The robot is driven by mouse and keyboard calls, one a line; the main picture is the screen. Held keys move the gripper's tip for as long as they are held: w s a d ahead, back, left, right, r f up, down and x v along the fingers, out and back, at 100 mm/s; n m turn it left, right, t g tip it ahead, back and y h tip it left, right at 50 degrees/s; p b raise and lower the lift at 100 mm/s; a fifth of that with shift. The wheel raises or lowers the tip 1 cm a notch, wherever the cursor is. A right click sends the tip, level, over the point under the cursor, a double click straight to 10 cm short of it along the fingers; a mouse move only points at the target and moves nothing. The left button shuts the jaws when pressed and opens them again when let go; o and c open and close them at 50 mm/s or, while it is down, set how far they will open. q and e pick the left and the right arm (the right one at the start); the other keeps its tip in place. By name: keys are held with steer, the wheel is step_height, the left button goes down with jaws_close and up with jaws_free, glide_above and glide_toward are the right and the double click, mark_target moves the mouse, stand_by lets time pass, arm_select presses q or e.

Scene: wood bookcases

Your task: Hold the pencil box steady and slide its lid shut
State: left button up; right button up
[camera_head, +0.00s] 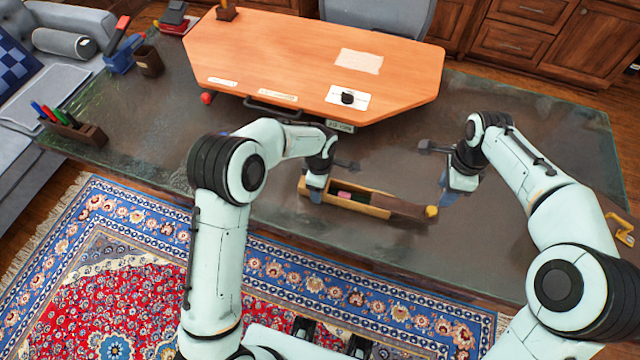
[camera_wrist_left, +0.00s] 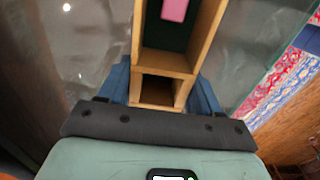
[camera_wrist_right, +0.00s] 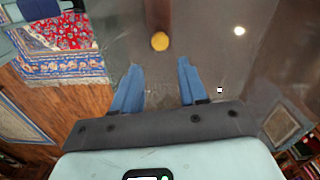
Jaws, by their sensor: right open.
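The wooden pencil box (camera_head: 352,205) lies on the dark glass table, its left part open with a pink item (camera_head: 344,195) inside. My right gripper (camera_head: 450,194) is open and empty, just right of the knob. In the right wrist view the knob (camera_wrist_right: 160,41) shows beyond and between the fingertips.
An orange raised desktop (camera_head: 290,60) stands behind the box. A pen holder (camera_head: 72,130) is at the left edge, and a yellow object (camera_head: 620,230) at the right. A patterned rug (camera_head: 130,260) lies in front, below the table.

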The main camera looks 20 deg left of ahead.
arm_select(q)
steer(key=c, duration=0.5)
steer(key=shift+c, duration=0.4)
arm_select(e)
steer(key=shift+o, duration=1.2)
